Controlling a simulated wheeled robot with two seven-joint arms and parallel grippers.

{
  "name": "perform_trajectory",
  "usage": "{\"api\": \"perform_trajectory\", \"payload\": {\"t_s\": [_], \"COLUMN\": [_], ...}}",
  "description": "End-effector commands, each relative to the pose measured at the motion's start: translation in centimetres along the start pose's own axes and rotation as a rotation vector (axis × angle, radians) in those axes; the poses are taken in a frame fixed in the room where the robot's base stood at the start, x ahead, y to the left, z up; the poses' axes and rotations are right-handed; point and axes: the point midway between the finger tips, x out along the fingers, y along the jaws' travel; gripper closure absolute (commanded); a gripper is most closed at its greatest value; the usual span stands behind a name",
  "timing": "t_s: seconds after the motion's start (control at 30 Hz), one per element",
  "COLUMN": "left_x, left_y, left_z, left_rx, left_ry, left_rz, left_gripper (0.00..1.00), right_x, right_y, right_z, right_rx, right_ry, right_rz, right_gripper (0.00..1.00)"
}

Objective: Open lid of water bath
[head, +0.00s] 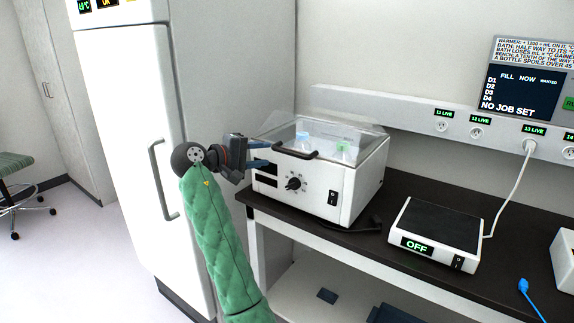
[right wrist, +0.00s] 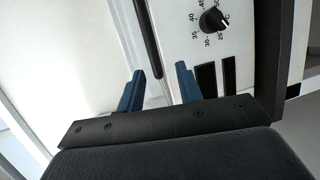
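The water bath (head: 345,185) is a white box on the dark bench, with a dial, a switch and dark display panels on its front. Its clear lid (head: 285,130) appears down over the top. A black bar handle (head: 296,153) runs along the lid's front edge and also shows in the right wrist view (right wrist: 147,42). My right gripper (head: 259,155) is open and empty, left of the handle at the bath's front left corner. In the right wrist view its blue fingers (right wrist: 160,85) are apart, with the handle's end just beyond them. My left gripper is not in view.
Bottles with blue (head: 303,138) and green (head: 343,146) caps show through the lid. A tall white fridge (head: 130,130) stands close on the left. A flat black-topped device (head: 437,222) reading OFF sits right of the bath. A socket rail (head: 400,115) runs along the wall behind.

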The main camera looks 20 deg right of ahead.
Motion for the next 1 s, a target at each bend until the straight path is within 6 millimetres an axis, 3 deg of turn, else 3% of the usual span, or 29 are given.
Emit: {"api": "perform_trajectory", "payload": {"t_s": [0.2, 0.7, 1.0], "left_x": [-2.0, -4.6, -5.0], "left_y": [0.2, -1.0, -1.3], "left_z": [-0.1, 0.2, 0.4], "left_rx": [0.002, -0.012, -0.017], "left_ry": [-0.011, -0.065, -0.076], "left_rz": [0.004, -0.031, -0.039], "left_gripper": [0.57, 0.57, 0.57], "right_x": [-0.2, 6.1, 7.2], "right_y": [0.9, 1.0, 0.9], "right_z": [2.3, 3.0, 3.0], "right_rx": [-0.041, -0.044, -0.042], "right_ry": [-0.096, -0.097, -0.096], "right_rz": [0.000, 0.001, 0.001], "right_gripper": [0.64, 0.64, 0.64]}}
